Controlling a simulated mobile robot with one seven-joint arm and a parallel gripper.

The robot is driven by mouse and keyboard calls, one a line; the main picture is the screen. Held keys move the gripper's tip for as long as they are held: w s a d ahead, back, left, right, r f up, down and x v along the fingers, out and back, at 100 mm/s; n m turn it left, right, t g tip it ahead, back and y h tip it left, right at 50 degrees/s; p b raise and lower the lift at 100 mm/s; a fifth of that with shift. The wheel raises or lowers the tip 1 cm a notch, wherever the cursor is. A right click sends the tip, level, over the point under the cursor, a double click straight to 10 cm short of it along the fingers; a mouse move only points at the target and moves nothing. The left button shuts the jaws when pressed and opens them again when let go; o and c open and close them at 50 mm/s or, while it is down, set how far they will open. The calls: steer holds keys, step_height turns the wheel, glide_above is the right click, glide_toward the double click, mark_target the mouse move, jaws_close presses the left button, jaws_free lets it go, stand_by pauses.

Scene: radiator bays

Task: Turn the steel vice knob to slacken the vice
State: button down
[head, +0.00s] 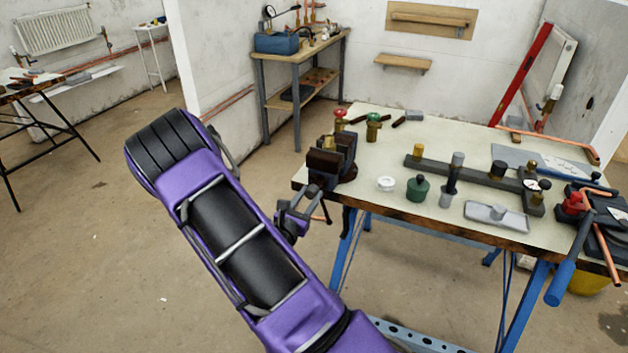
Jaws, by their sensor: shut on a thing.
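The dark vice (322,163) is fixed at the near left corner of the workbench (425,130), with a small brass-coloured piece (329,143) between its jaws. The steel vice knob (314,191) sits low on the vice's front, partly hidden by my gripper. My gripper (308,198) is at the end of my purple arm, just below and in front of the vice. It is shut on the knob. The fingertips are small here, and the exact grip is hard to make out.
A grey tray (496,215) lies near the front edge. The floor left of the bench is clear.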

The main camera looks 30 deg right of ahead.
steer(key=n, duration=0.3)
steer(key=shift+w, duration=0.1)
steer(key=n, duration=0.5)
steer(key=shift+d+r, duration=0.1)
steer(key=c, duration=0.7)
jaws_free()
steer(key=shift+d, duration=0.1)
